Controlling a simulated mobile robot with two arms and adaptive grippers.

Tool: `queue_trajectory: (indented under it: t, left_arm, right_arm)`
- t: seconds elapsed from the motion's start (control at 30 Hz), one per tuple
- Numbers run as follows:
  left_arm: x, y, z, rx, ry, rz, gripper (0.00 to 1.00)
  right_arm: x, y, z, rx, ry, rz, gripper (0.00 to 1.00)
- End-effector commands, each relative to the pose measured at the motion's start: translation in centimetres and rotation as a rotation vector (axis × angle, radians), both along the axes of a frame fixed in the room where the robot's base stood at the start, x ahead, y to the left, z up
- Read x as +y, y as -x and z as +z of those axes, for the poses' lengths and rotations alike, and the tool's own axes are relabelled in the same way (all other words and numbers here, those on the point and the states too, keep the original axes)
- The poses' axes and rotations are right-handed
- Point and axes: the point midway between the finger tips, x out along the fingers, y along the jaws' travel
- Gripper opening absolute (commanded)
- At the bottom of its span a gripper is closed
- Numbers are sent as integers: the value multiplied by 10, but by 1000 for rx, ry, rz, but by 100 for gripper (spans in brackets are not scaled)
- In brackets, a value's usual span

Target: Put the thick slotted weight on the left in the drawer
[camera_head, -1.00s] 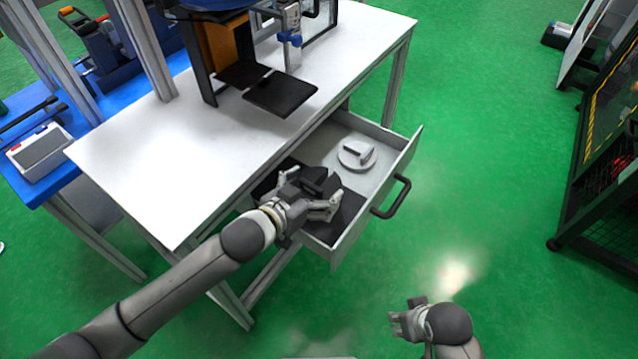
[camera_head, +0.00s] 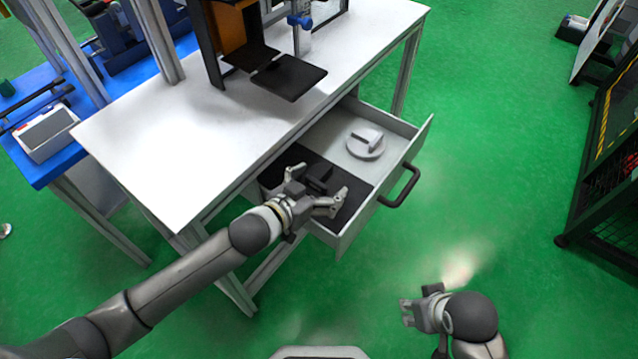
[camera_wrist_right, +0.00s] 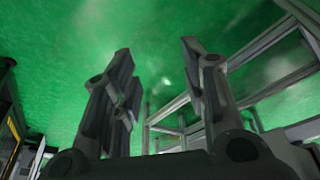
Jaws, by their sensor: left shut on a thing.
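The pulled-out drawer (camera_head: 405,150) hangs under the white table. A light grey round weight (camera_head: 367,143) with a raised block lies flat in its far, light half. The near half has a dark floor (camera_head: 352,205). My left gripper (camera_head: 318,186) is over this dark half, its fingers around a dark block (camera_head: 318,177), seemingly the thick slotted weight. The block's slot is not clear, and I cannot tell whether it touches the drawer floor. My right gripper (camera_head: 407,312) is open and empty over the green floor; its spread fingers show in the right wrist view (camera_wrist_right: 157,60).
The white table (camera_head: 190,140) carries a tower stand with a black plate (camera_head: 289,77). The drawer's black handle (camera_head: 402,188) sticks out to the right. A blue bench (camera_head: 55,165) stands at left, a dark mesh rack (camera_head: 610,170) at right. Green floor between is clear.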

Motion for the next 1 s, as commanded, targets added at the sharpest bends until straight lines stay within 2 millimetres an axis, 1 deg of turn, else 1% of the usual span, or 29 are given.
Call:
queue_trajectory:
  t: [0.03, 0.5, 0.53, 0.57, 0.6, 0.9, 1.0]
  left_arm:
    - [-2, -2, 7, -16, 12, -3, 19]
    - [-2, -2, -2, -12, 10, -3, 19]
    - [0, 1, -12, 5, -1, 1, 94]
    - [0, 1, -12, 6, -2, 1, 98]
    - [0, 1, -13, 7, -3, 1, 100]
    - [1, 2, -15, 10, -7, 1, 100]
    - [1, 2, -13, 9, -7, 1, 100]
  right_arm:
    - [0, 0, 2, -2, 0, 0, 40]
    - [0, 1, 12, -13, -2, -1, 40]
    - [0, 1, 12, -13, -2, -1, 40]
    - [0, 1, 12, -13, -2, -1, 40]
    - [0, 1, 12, -12, -2, -1, 40]
    - [0, 3, 9, -4, -1, -1, 40]
    - [0, 3, 9, -6, -1, -1, 40]
